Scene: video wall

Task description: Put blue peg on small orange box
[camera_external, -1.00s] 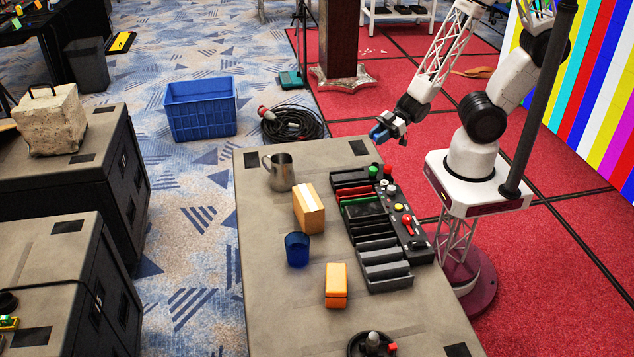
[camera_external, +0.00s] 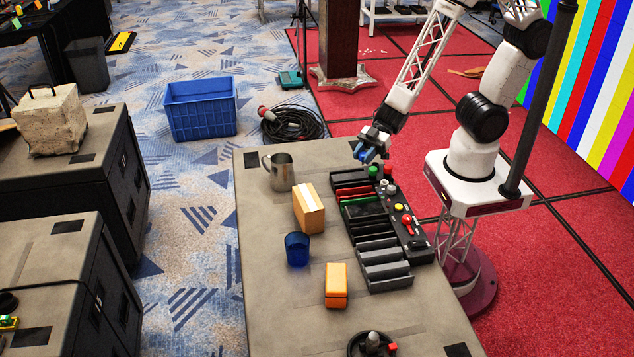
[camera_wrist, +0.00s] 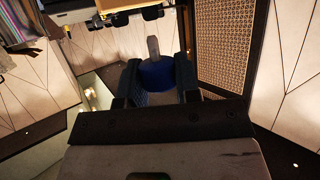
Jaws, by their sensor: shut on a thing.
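My gripper (camera_external: 369,150) is shut on the blue peg (camera_external: 369,155), above the far right edge of the grey table. In the wrist view the blue peg (camera_wrist: 157,75) sits between the two dark fingers, with a grey stub rising from it. The small orange box (camera_external: 336,286) stands on the table toward the near side, well apart from my gripper. A larger orange box (camera_external: 308,209) with a pale strip on top stands farther back on the table.
A blue cup (camera_external: 297,249) stands between the orange boxes. A metal mug (camera_external: 280,172) is at the far left. A black control panel with slots (camera_external: 380,262) lines the right edge. A dark round item with a knob (camera_external: 372,343) is at the near end.

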